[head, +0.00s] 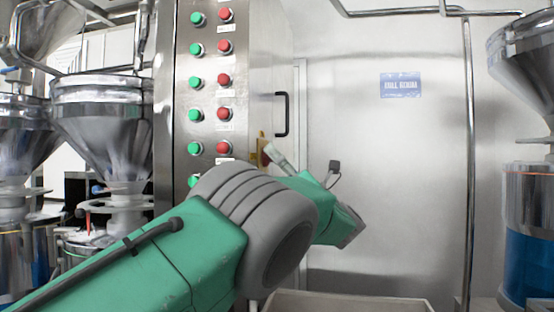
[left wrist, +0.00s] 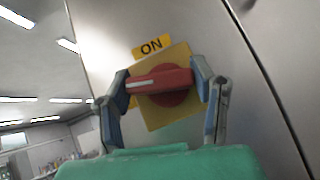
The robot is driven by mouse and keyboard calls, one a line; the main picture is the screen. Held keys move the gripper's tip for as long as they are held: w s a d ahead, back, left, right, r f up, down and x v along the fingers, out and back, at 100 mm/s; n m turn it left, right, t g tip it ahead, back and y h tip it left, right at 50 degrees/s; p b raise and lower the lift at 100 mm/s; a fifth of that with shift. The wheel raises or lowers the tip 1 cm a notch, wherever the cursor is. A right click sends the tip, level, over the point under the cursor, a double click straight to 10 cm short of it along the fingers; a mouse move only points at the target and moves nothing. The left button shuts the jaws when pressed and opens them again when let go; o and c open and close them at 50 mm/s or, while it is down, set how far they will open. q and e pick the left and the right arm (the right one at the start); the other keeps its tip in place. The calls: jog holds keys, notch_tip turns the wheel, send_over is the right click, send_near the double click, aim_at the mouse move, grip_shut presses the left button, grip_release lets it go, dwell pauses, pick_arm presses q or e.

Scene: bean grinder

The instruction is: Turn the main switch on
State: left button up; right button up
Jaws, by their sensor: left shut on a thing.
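The main switch is a red rotary handle (left wrist: 160,82) on a yellow square plate (left wrist: 178,113), fixed to a metal panel. A yellow "ON" label (left wrist: 151,46) sits above the plate in the left wrist view. The handle lies nearly level in that view, with a white mark toward its left end. My left gripper (left wrist: 161,76) is shut on the handle, one finger at each end. In the head view the yellow plate (head: 262,144) shows on the cabinet's side, and my wrist hides much of the switch. My right gripper is not in view.
The steel cabinet (head: 175,95) carries rows of green and red buttons beside my left arm. A black door handle (head: 283,114) is just right of the switch. Steel hoppers (head: 100,115) stand at left, another hopper (head: 525,85) at right. A pale bin rim (head: 345,303) is below.

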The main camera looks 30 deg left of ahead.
pick_arm(q)
jog(key=shift+m+t+h+b, duration=0.4)
jog(key=shift+m+t+b, duration=0.65)
jog(key=shift+m+t, duration=1.1)
jog(key=m+t+h, duration=0.1)
jog(key=m+t, duration=0.1)
jog(key=m, duration=0.1)
jog(key=shift+m+t+b, duration=0.35)
jog(key=shift+b, duration=0.05)
jog(key=m+t+h, duration=0.1)
jog(key=m+h, duration=0.1)
jog(key=shift+r+m+t, duration=0.15)
jog(key=shift+m+t, duration=0.15)
jog(key=shift+m, duration=0.1)
jog(key=m+t+h, duration=0.1)
jog(key=m, duration=0.1)
jog(key=shift+r+m+h+p, duration=0.1)
jog(key=shift+m+h+p, duration=0.5)
jog(key=shift+m+h, duration=0.1)
jog(key=shift+m, duration=0.1)
jog(key=m+h+p, duration=0.4)
jog(key=m+p, duration=0.1)
jog(key=p, duration=0.1)
jog(key=shift+w+r, duration=0.1)
jog(key=shift+w, duration=0.05)
jog(key=shift+f+m+h+p, duration=0.2)
jog(key=shift+m+h+p, duration=0.35)
jog(key=shift+p, duration=0.65)
